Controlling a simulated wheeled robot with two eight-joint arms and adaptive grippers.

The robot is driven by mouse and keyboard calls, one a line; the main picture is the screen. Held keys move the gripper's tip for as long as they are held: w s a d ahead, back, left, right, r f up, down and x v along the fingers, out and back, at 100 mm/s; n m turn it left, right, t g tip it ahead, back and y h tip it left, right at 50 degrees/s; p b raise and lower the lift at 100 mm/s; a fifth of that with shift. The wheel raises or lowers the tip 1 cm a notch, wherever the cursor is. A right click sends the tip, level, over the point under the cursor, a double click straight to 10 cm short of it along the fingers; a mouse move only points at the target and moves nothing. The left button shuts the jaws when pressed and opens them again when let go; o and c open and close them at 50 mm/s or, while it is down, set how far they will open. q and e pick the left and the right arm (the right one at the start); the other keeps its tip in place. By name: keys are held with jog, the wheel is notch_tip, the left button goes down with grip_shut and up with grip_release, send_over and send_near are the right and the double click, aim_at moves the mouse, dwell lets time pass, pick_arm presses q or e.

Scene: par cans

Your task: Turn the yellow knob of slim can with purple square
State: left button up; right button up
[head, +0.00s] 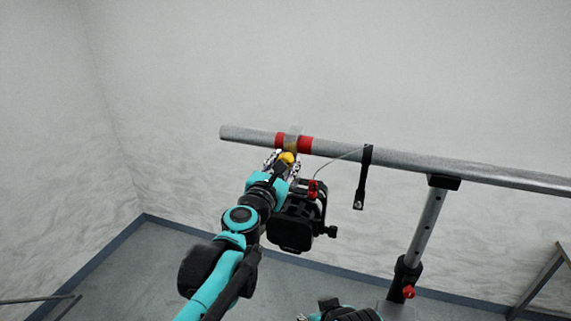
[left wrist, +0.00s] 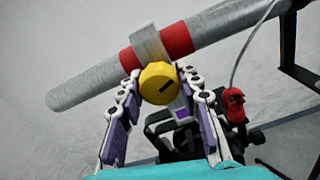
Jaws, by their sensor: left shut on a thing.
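The yellow knob (head: 287,158) sits under the metal pipe, at the clamp between two red bands. The black slim can (head: 290,228) hangs below the pipe, partly behind my left arm. A small purple square (left wrist: 181,114) shows in the left wrist view, between the fingers.
The metal pipe (head: 400,166) runs across the view on a stand (head: 426,228) at the right. A black strap (head: 363,178) hangs from it. A thin cable with a red fitting (left wrist: 234,104) is right of the fingers. The floor at left is mostly clear.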

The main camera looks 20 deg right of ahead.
pick_arm(q)
jog(key=m, duration=0.6)
jog(key=shift+b, duration=0.4)
jog(key=m, duration=0.6)
jog(key=shift+m+b, duration=0.3)
jog(key=shift+m, duration=0.1)
jog(key=m, duration=1.2)
jog(key=shift+r+m+b, duration=0.1)
jog(key=shift+m+b, duration=0.3)
jog(key=m, duration=1.2)
jog(key=shift+m, duration=0.4)
jog(key=m, duration=0.6)
jog(key=shift+d, duration=0.1)
jog(key=m, duration=0.5)
jog(key=shift+m, duration=0.4)
